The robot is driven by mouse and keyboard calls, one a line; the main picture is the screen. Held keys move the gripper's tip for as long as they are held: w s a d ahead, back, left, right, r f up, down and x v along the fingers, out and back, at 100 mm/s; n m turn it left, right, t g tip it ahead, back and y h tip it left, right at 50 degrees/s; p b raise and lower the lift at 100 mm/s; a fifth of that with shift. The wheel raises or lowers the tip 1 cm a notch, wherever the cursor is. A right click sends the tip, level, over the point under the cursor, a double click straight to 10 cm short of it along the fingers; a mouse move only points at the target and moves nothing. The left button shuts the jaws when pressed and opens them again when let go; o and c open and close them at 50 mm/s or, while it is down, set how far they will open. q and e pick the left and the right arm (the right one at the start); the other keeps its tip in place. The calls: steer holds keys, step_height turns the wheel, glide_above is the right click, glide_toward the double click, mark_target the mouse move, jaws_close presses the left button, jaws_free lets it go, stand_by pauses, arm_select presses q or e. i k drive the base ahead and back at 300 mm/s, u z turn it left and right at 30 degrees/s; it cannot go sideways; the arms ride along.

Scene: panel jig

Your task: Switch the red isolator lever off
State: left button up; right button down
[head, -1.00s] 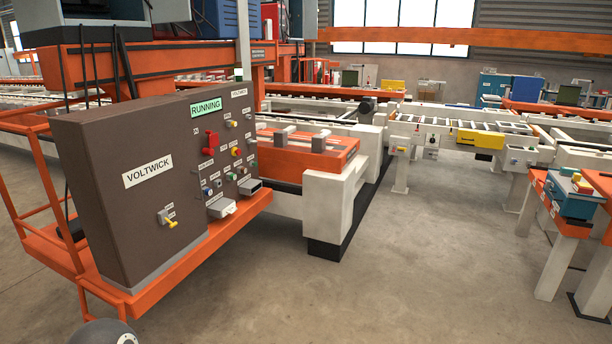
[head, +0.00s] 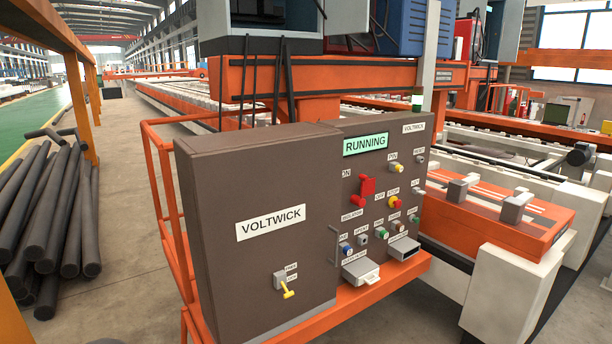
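The red isolator lever (head: 362,190) is on the front of the brown control cabinet (head: 215,230), right of its middle, above a label that reads ISOLATOR. A green sign (head: 365,144) above it reads RUNNING. I cannot tell the lever's exact setting from here. A yellow lever (head: 288,291) sits lower left on the cabinet, below the VOLTWICK label (head: 270,223). Neither of my grippers shows in the head view.
Small buttons and knobs, including a red one on yellow (head: 395,202), surround the lever. An orange railing (head: 160,190) stands left of the cabinet. Dark pipes (head: 50,215) lie on the floor at the left. Orange and white machine beams (head: 500,222) stand at the right.

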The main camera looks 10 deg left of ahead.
mark_target(367, 186)
steer(key=u, duration=0.3)
steer(key=i, duration=1.05)
steer(key=u, duration=0.3)
steer(key=k, duration=0.9)
steer(key=u, duration=0.15)
steer(key=i, duration=0.9)
steer(key=z, duration=0.1)
